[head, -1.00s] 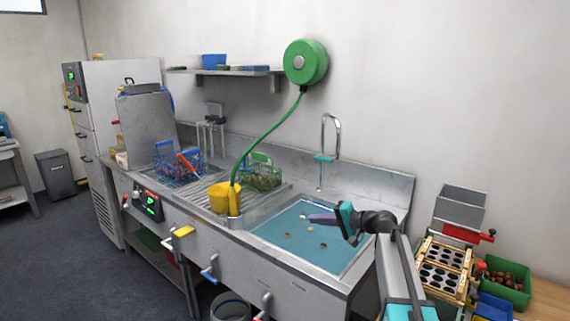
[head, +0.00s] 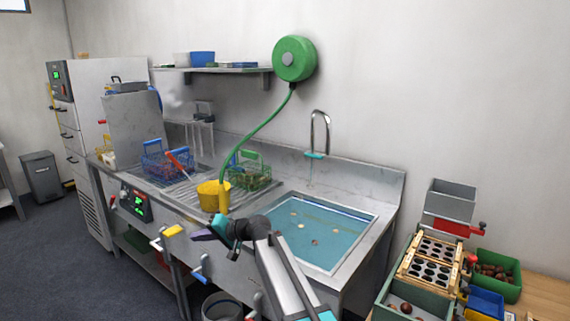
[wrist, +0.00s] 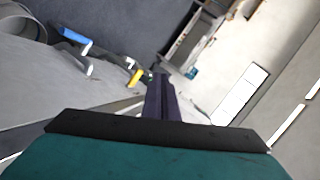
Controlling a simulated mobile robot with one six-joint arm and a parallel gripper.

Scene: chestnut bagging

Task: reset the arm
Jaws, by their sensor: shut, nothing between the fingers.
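My arm reaches up from the bottom of the head view, and my gripper (head: 203,235) is in front of the sink unit's front edge, left of the water basin. Its dark purple fingers are closed together with nothing between them. In the wrist view the shut fingers (wrist: 161,98) point away from the camera, past the front of the counter. No object is held.
The water basin (head: 372,207) holds a few small floating pieces. A yellow container (head: 208,194), a blue wire basket (head: 154,163) and a green wire basket (head: 262,183) stand on the counter. A wooden tray (head: 410,273) and a green bin (head: 511,289) of chestnuts are at right.

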